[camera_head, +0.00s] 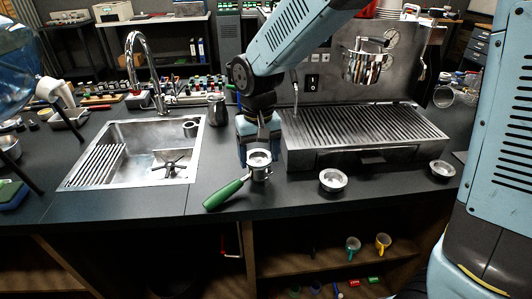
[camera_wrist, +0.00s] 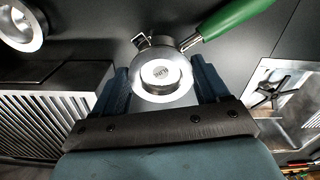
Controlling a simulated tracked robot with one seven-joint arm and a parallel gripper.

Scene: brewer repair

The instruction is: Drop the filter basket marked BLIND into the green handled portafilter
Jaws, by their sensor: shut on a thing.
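The green-handled portafilter (camera_head: 227,193) rests at the front of the dark counter, its handle pointing to the lower left. In the wrist view its green handle (camera_wrist: 236,17) runs to the upper right. A round metal filter basket (camera_head: 259,156) is at the top of the portafilter's head. In the wrist view the basket (camera_wrist: 163,76) has small lettering on its pale base that looks like BLIND. My gripper (camera_wrist: 163,88) is shut on this basket, one finger on each side. I cannot tell whether the basket is seated in the portafilter or just above it.
Two other metal baskets stand to the right, a near one (camera_head: 333,181) and a farther one (camera_head: 442,169). A ribbed metal drip tray (camera_head: 370,130) lies behind them. A sink (camera_head: 130,150) with a tall tap is at the left. A steel jug (camera_head: 217,110) stands beside it.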

